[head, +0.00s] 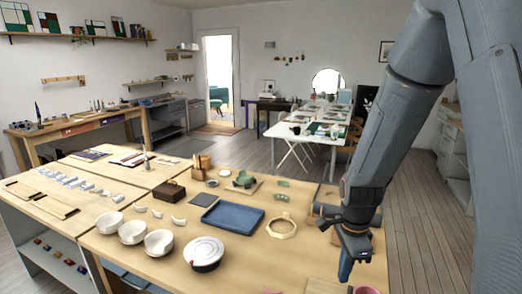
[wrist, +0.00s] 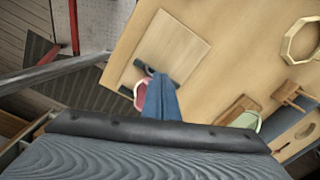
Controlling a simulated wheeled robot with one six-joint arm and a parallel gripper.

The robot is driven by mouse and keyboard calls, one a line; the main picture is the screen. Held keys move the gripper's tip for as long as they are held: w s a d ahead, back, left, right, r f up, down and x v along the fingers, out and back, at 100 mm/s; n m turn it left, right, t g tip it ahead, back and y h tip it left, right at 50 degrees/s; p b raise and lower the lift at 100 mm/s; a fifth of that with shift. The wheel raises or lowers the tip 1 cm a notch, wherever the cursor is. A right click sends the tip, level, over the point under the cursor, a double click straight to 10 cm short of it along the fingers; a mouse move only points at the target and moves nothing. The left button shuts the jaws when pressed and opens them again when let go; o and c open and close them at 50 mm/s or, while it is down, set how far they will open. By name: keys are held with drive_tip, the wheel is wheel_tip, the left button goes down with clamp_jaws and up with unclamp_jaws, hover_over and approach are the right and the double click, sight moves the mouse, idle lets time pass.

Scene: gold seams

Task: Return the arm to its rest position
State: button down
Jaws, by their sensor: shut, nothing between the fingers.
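My gripper (head: 345,272) hangs fingers down at the right end of the wooden worktable (head: 130,275), below my grey arm. Its blue fingers are together and nothing shows between them. In the wrist view the shut fingers (wrist: 163,98) point toward a square wooden board (wrist: 172,48) on the tabletop. A pinkish-red round thing (wrist: 140,95) shows beside the fingers, partly hidden. The gripper's height above the table is hard to judge.
A green piece (head: 244,180) lies farther back. Open floor (head: 420,200) lies to the right.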

drive_tip(key=s+a+r+n+t+b, duration=0.1)
drive_tip(key=s+n+b, duration=0.4)
drive_tip(key=n, duration=1.2)
drive_tip(key=s+a, duration=0.1)
drive_tip(key=s, duration=0.2)
drive_tip(key=shift+a+r+n, duration=0.25)
drive_tip(key=shift+r+n, duration=0.05)
drive_tip(key=shift+r, duration=0.05)
